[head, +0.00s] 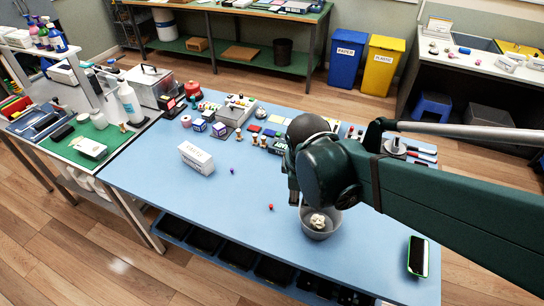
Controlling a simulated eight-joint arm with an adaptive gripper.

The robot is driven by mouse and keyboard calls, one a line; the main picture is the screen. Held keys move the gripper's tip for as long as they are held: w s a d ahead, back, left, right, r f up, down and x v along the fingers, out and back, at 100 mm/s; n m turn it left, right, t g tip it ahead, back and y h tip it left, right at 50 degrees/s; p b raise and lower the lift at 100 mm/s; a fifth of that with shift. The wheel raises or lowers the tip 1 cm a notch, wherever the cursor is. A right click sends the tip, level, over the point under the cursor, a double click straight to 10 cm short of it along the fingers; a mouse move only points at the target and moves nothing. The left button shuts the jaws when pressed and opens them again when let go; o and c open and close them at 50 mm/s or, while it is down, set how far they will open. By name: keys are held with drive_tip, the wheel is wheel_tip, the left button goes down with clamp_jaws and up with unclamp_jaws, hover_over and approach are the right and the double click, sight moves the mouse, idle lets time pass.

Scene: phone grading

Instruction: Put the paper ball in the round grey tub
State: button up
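The round grey tub (325,234) stands on the blue table near its front edge. The crumpled, off-white paper ball (318,220) shows inside the tub's outline and appears to lie in it. My gripper (294,196) is above and to the left of the tub's back rim, pointing down, at an uncertain height. Its fingers are small and dark, partly hidden by my arm, so their opening is unclear. My arm also covers the tub's back right side.
A phone with a green edge (418,256) lies right of the tub. A small red ball (271,206) and a white box (196,158) are to the left. Several small boxes and tools crowd the table's back. The front left surface is clear.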

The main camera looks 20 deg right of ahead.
drive_tip(key=a+r+m+t+y, duration=0.2)
drive_tip(key=a+r+m+t, duration=0.2)
drive_tip(key=r+m, duration=0.5)
drive_tip(key=shift+a+m, duration=1.1)
drive_tip(key=shift+m, duration=0.1)
drive_tip(key=shift+r, duration=0.1)
drive_tip(key=shift+c, duration=0.3)
drive_tip(key=c, duration=0.3)
